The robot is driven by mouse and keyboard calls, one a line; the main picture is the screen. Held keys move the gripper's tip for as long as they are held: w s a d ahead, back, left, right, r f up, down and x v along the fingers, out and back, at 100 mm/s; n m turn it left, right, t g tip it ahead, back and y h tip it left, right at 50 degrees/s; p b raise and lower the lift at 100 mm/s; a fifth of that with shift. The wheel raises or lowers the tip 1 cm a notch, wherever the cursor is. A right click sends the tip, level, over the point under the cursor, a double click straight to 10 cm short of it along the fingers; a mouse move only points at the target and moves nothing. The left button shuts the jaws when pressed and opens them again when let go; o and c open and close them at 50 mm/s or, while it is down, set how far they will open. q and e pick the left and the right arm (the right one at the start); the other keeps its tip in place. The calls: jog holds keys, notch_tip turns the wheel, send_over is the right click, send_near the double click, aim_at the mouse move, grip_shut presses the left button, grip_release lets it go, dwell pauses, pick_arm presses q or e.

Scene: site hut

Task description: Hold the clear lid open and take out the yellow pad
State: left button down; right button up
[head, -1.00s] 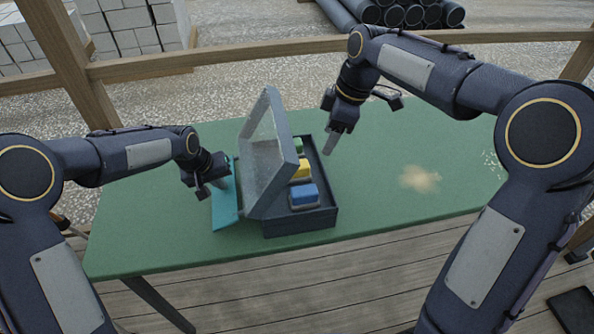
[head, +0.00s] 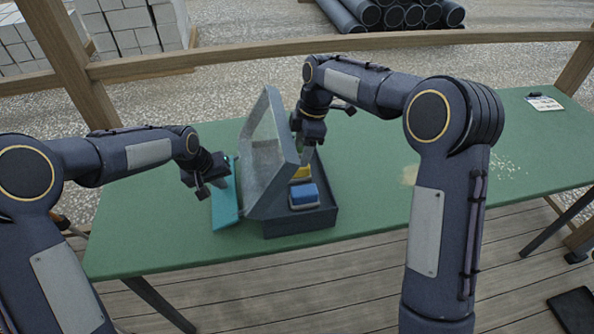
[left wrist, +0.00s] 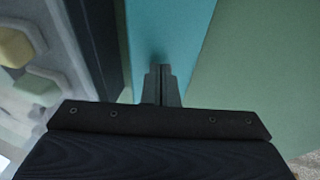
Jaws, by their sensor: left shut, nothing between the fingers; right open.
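The dark box (head: 300,226) stands on the green table with its clear lid (head: 266,150) tilted up on its left side. Inside, the yellow pad (head: 301,172) is partly hidden by the lid frame and my right gripper. A blue pad (head: 304,195) sits nearer the front. My right gripper (head: 304,157) is open, pointing down over the box, at or just above the yellow pad; contact cannot be told. My left gripper (head: 205,192) is shut and empty beside the lid's left side, over a teal panel (head: 226,205); the panel also shows in the left wrist view (left wrist: 175,35).
The green table (head: 370,200) has free room right of the box. Pale crumbs (head: 506,165) and a small card (head: 545,103) lie at its right. A wooden rail (head: 200,60) runs behind the table.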

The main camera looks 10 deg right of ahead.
aim_at(303, 174)
jog(key=shift+a+f, duration=0.25)
jog(key=shift+f, duration=0.9)
jog(key=shift+a+f, duration=0.2)
jog(key=shift+f, duration=0.95)
jog(key=shift+a+f, duration=0.25)
jog(key=shift+f, duration=0.9)
jog(key=c, duration=0.8)
jog(key=shift+r, duration=0.1)
